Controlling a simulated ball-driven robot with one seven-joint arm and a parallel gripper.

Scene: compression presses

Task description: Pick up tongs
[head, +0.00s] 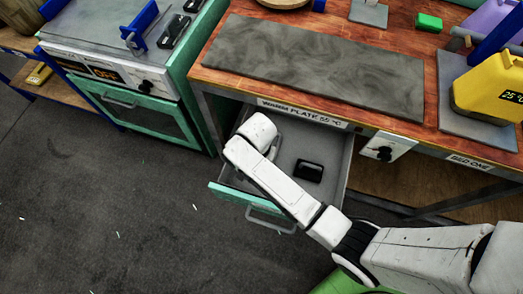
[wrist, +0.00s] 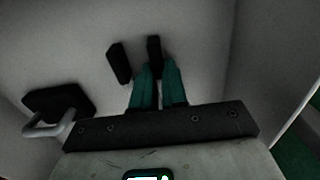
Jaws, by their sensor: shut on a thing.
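My gripper (wrist: 156,66) is low inside the open drawer, with its two teal fingers close together. They are shut on a dark piece, which I take to be part of the tongs (wrist: 153,47). A second short dark bar stands just left of the fingers in the wrist view, apart from them. I cannot make out the tongs' full shape, as the fingers hide part of it. In the head view my own arm hides the gripper and the tongs.
The open drawer (head: 335,160) hangs under the wooden bench. A black block (head: 309,171) lies on its floor. In the wrist view, a black block with a grey loop (wrist: 58,103) lies left of my gripper. Drawer walls stand close around. A grey plate (head: 310,65) covers the bench top.

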